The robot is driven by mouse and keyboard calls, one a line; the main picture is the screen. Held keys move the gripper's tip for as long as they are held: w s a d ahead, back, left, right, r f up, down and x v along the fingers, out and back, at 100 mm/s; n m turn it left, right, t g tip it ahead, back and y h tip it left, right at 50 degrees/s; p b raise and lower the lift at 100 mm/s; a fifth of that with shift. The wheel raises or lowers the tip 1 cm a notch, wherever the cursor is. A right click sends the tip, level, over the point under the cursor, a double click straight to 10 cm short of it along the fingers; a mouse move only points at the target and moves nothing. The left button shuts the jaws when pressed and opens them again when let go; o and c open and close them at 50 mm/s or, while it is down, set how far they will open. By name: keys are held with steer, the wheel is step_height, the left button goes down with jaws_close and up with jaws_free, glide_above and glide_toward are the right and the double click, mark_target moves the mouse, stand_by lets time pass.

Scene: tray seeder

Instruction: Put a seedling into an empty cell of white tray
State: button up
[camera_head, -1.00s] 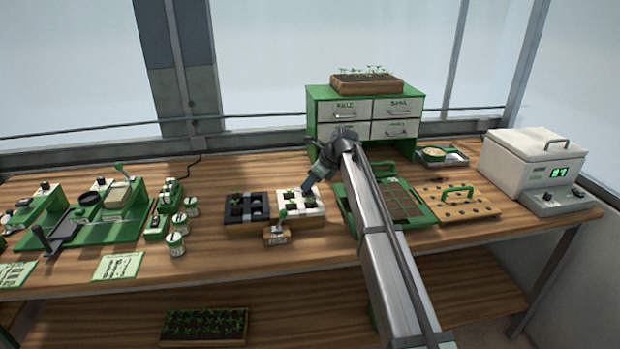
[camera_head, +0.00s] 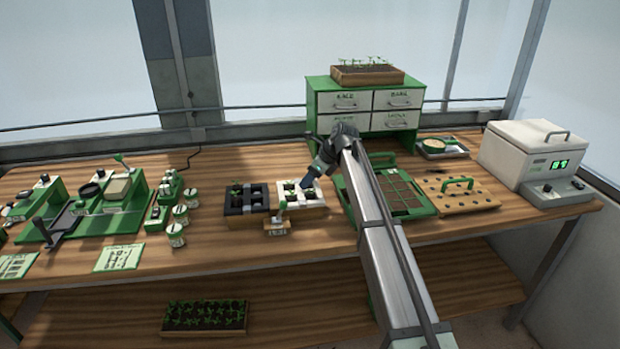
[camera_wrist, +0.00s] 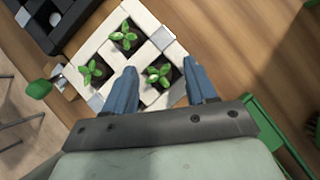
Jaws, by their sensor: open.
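The white tray (camera_head: 313,201) stands on the bench beside the black tray (camera_head: 232,210). In the wrist view, the white tray (camera_wrist: 93,45) shows three green seedlings in dark soil cells: one at the top (camera_wrist: 124,36), one at the left (camera_wrist: 94,70) and one at the right (camera_wrist: 158,73). My gripper (camera_wrist: 160,66) is open above the white tray, its two blue-grey fingers on either side of the right seedling in the picture. I cannot tell whether they touch it. The left finger and gripper body hide the tray's near part. In the head view, my gripper (camera_head: 307,183) hides part of the tray.
A small green-handled wooden block (camera_head: 278,228) stands in front of the trays. A green gridded tray (camera_head: 432,207) lies to the right, near a wooden board with holes (camera_head: 458,203). Small jars (camera_head: 176,235) stand at the left. The bench front is largely clear.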

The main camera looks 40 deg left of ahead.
steer(key=v, duration=1.3)
steer(key=shift+d+r, duration=0.25)
steer(key=shift+r, duration=0.05)
steer(key=shift+w, duration=0.15)
